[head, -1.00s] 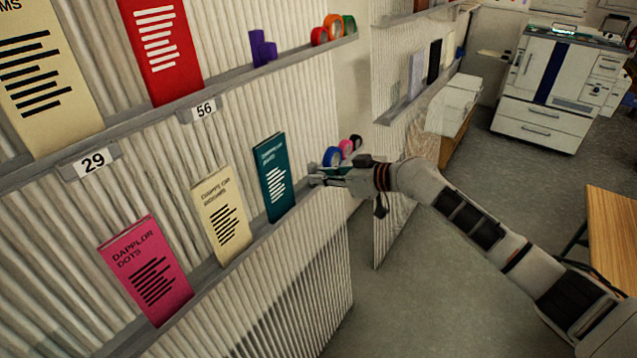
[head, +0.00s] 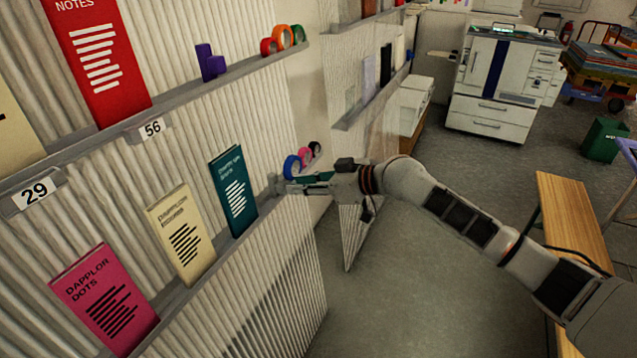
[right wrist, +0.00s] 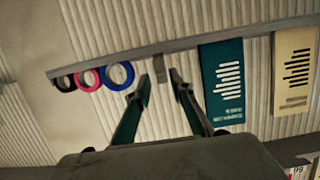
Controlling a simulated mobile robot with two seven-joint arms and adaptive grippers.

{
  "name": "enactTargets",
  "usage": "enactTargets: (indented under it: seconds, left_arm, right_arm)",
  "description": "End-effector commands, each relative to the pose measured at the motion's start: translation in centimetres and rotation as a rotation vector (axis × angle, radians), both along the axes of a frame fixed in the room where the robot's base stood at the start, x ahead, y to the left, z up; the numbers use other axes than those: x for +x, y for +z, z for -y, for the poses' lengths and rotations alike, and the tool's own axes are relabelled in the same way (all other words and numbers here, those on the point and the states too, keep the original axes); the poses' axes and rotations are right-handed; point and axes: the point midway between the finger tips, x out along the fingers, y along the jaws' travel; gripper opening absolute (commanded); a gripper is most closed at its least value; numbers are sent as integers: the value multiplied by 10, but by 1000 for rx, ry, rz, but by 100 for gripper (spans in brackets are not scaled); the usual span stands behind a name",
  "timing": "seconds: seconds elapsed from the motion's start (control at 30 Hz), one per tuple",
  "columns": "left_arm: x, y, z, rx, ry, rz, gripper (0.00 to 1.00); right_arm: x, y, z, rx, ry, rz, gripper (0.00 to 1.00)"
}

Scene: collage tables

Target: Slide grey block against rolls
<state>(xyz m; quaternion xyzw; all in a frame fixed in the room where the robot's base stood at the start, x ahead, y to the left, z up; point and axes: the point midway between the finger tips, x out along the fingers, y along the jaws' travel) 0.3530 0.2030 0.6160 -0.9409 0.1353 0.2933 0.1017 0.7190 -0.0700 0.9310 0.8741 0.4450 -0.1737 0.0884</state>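The grey block (right wrist: 160,68) is a small piece on the lower shelf ledge, seen in the right wrist view, which appears upside down. It lies between the blue roll and the dark green booklet, with a gap to each. The rolls are blue (right wrist: 119,75), pink (right wrist: 88,79) and black (right wrist: 64,83); the head view also shows the blue roll (head: 291,166). My right gripper (head: 283,187) reaches the ledge beside the blue roll. In the wrist view its fingertips (right wrist: 161,83) are apart, either side of the block's near end; contact is unclear. My left gripper is not in view.
On the same ledge stand a dark green booklet (head: 233,192), a cream booklet (head: 181,234) and a pink booklet (head: 103,301). The upper ledge holds a purple block (head: 210,62) and several rolls. A copier (head: 496,83) and a wooden table (head: 572,218) stand away to the right.

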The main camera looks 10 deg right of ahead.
Motion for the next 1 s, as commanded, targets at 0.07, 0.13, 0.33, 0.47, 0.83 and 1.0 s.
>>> enactTargets:
  seconds: [0.07, 0.13, 0.33, 0.47, 0.83, 1.0]
  left_arm:
    - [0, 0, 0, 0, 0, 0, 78]
    - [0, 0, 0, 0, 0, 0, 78]
    - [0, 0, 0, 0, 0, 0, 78]
    - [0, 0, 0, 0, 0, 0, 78]
    - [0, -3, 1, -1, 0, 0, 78]
    - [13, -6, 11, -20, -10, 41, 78]
  right_arm:
    - [-9, 6, 13, -2, 0, 1, 22]
    - [-16, 11, 23, -3, -1, 2, 22]
    - [-30, 21, 41, -1, 0, -1, 22]
    - [-33, 23, 45, -1, 0, 1, 22]
    - [-33, 23, 45, 3, -1, 6, 32]
    - [-28, 22, 41, 36, -7, 58, 32]
